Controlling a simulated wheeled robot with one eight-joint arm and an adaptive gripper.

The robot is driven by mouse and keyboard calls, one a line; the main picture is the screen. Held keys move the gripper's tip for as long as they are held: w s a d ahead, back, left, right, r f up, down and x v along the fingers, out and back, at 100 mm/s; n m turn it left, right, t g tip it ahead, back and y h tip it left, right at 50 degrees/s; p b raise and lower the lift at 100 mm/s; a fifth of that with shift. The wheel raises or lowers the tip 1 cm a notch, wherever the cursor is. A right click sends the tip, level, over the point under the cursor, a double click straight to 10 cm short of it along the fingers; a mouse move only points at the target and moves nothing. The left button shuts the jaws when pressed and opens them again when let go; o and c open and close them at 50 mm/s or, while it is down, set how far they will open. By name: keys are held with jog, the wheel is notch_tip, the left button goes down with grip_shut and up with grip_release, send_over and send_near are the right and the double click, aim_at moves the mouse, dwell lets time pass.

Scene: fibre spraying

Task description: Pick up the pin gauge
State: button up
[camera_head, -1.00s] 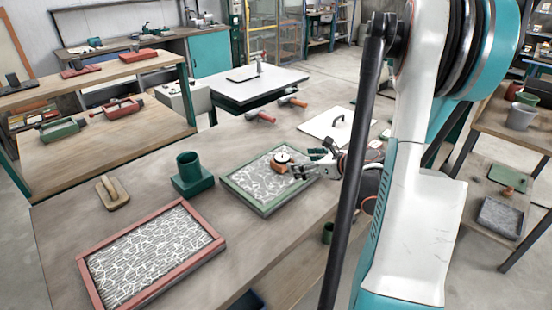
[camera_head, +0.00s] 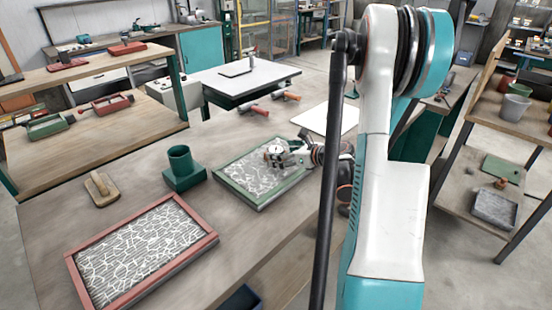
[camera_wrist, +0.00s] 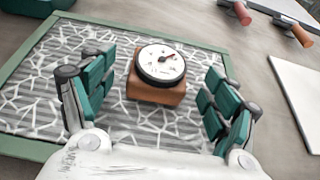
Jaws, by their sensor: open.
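The pin gauge, a round white dial with a dark rim on a brown block, sits on the fibre panel in the green frame (camera_head: 235,198). In the wrist view the gauge (camera_wrist: 160,66) stands upright between my two fingers. My gripper (camera_wrist: 158,88) is open, with a teal-padded finger on each side and a visible gap to the block. In the head view my gripper (camera_head: 284,156) reaches in from the right at the gauge (camera_head: 273,150), and its fingers hide most of the block.
A red-framed fibre panel (camera_head: 145,245) lies at the front left of the table. A green cup holder (camera_head: 183,170) and a wooden float (camera_head: 101,188) stand behind it. A white board (camera_head: 327,118) and orange-handled tools (camera_head: 253,108) lie beyond the green frame.

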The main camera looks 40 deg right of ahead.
jog(key=b+x, duration=0.1)
jog(key=x, duration=0.3)
jog(key=shift+f, duration=0.15)
jog(key=shift+s, duration=0.1)
jog(key=shift+c, duration=0.2)
jog(key=c, duration=1.4)
